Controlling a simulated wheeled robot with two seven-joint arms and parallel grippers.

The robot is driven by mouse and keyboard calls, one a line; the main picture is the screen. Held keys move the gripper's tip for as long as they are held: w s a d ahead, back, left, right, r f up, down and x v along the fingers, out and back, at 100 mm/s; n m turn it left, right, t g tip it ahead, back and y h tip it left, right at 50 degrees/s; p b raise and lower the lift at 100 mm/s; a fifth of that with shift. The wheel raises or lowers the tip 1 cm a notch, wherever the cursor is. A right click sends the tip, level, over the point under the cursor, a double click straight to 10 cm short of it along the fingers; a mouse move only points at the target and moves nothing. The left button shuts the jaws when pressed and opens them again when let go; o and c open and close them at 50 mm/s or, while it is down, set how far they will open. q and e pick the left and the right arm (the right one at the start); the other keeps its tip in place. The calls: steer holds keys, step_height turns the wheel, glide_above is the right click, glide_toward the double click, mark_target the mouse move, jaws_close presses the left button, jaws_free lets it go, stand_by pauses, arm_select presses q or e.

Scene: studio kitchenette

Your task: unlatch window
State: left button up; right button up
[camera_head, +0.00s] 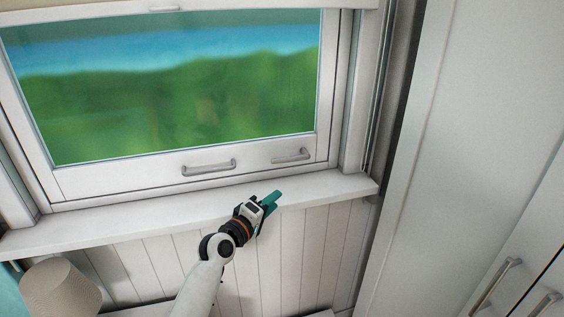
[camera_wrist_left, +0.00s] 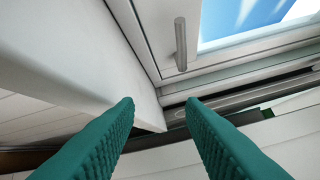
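The window (camera_head: 170,95) has a white frame and fills the upper left of the head view. Two grey metal bar handles sit on its bottom rail: a left handle (camera_head: 209,168) and a right handle (camera_head: 291,156). Which of them is the latch I cannot tell. My left gripper (camera_head: 273,198) is at the sill, below and a little left of the right handle, not touching it. In the left wrist view its teal fingers (camera_wrist_left: 160,104) are apart with nothing between them. One metal handle (camera_wrist_left: 181,44) shows beyond the fingertips there. My right gripper is not in view.
The white window sill (camera_head: 130,214) runs under the window, above a panelled wall (camera_head: 290,250). A tall white cabinet (camera_head: 480,120) with bar handles stands at the right. A beige lampshade (camera_head: 60,288) is at the lower left. The sill is bare.

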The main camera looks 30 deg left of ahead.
mark_target(280, 162)
arm_select(q)
steer(key=a+r+n, duration=0.1)
steer(key=w+a+r+n+t+y, duration=0.1)
steer(key=a+r+n+y, duration=0.1)
steer(key=a, duration=0.1)
steer(key=shift+w+a+t, duration=0.1)
steer(key=shift+w+t, duration=0.1)
steer(key=shift+t, duration=0.1)
steer(key=shift+w+a+r, duration=0.2)
steer(key=shift+w+r, duration=0.05)
steer(key=w, duration=0.7)
steer(key=w+r, duration=0.1)
steer(key=w, duration=0.3)
steer(key=shift+w+a, duration=0.1)
steer(key=shift+a, duration=0.2)
steer(key=shift+c, duration=0.6)
jaws_close()
